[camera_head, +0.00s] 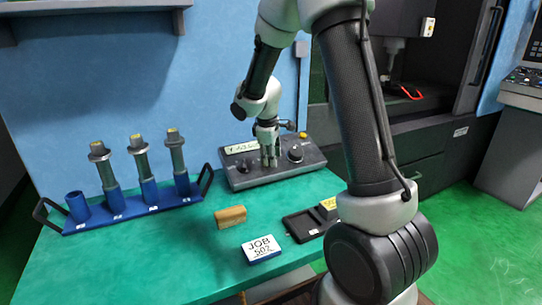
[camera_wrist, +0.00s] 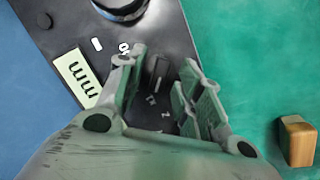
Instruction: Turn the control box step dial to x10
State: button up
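The grey control box (camera_head: 250,180) stands at the back of the green table, with a light display strip (camera_head: 241,147) that also shows in the wrist view (camera_wrist: 78,78). My gripper (camera_head: 269,155) points down over the middle of its top. In the wrist view my gripper (camera_wrist: 160,85) is open, with one finger on each side of a small dark dial (camera_wrist: 157,70). I cannot tell if either finger touches it. White marks beside the dial are partly hidden and too small to read, so its setting is unclear. A larger round knob (camera_head: 295,153) is to the right.
Another dark knob (camera_head: 242,165) is left of my gripper, and a yellow button (camera_head: 303,135) is at the box's back right. A blue rack (camera_head: 130,209) with several tool holders stands left. A tan block (camera_head: 230,217), a JOB 502 sign (camera_head: 261,249) and a black tray (camera_head: 302,228) lie in front.

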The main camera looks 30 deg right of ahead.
grip_shut()
jog(key=shift+m, duration=0.4)
jog(key=m+y, duration=0.1)
jog(key=m, duration=0.3)
jog(key=shift+w+d+r+g, duration=0.1)
jog(key=shift+w+g, duration=0.05)
jog(key=shift+g, duration=0.25)
jog(key=m+y, duration=0.1)
jog(key=m, duration=0.3)
jog(key=shift+d, duration=0.1)
jog(key=shift+m, duration=0.4)
jog(key=shift+o, duration=0.2)
grip_release()
